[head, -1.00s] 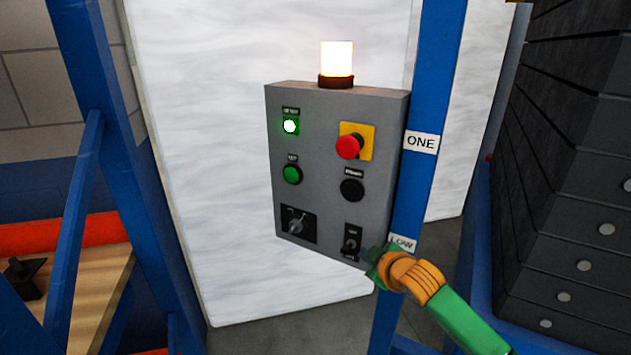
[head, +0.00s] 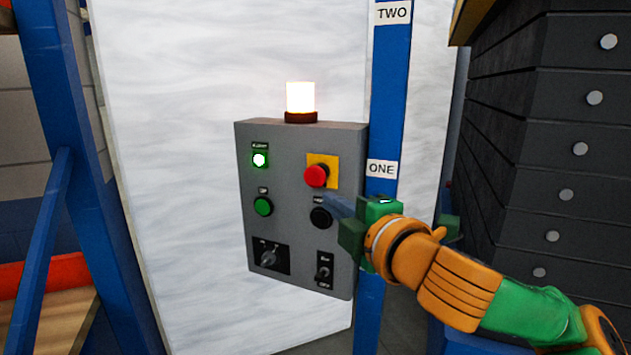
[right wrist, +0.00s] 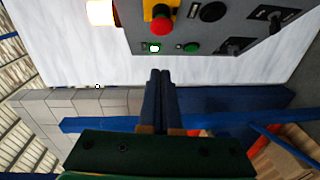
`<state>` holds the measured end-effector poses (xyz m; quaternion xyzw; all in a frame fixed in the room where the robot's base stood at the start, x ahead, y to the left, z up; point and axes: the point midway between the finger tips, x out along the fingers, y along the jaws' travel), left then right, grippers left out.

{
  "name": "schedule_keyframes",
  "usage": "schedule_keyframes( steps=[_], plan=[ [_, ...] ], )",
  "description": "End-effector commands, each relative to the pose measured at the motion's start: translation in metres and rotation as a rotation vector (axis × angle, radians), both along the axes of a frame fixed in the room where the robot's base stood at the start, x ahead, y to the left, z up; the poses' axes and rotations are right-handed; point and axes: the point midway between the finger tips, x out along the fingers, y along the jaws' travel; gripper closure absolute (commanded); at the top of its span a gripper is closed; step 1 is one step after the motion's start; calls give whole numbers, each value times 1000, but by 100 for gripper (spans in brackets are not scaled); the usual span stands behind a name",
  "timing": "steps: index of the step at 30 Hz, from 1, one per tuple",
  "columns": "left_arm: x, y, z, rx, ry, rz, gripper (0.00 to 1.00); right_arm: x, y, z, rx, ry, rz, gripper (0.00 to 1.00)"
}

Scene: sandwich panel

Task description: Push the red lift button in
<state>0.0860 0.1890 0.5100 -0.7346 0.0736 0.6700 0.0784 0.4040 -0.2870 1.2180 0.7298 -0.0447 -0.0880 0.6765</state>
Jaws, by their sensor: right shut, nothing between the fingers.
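The red button (head: 315,176) sits on a yellow square plate at the upper right of the grey control box (head: 290,222). It also shows in the right wrist view (right wrist: 162,23), at the top. My right gripper (head: 330,200) is shut and empty, in front of the box's right side. In the head view its blue fingertips are just below and right of the red button, near the black button (head: 320,217). In the right wrist view the shut fingers (right wrist: 161,75) show below the red button, with a visible gap. My left gripper is not in view.
A lit beacon (head: 301,98) stands on the box. A green lamp (head: 260,159), a green button (head: 263,206), a rotary switch (head: 268,257) and a toggle switch (head: 323,271) share its face. A blue post (head: 384,100) and dark drawers (head: 545,150) stand to the right.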

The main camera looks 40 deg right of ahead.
Motion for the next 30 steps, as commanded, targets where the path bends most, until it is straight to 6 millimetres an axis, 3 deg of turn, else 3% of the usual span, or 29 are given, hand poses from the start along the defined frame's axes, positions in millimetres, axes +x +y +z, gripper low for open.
schedule_keyframes(
  steps=[7,11,18,24,30],
  plan=[
    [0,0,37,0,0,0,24,20,-4,4,-1,10,1,100],
    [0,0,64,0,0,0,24,48,-8,6,6,6,3,100],
    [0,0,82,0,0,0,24,97,-20,-3,2,4,-1,100],
    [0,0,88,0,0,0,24,112,-44,-8,-2,3,0,100],
    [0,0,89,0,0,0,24,116,-50,-11,-1,2,2,100]
  ],
)
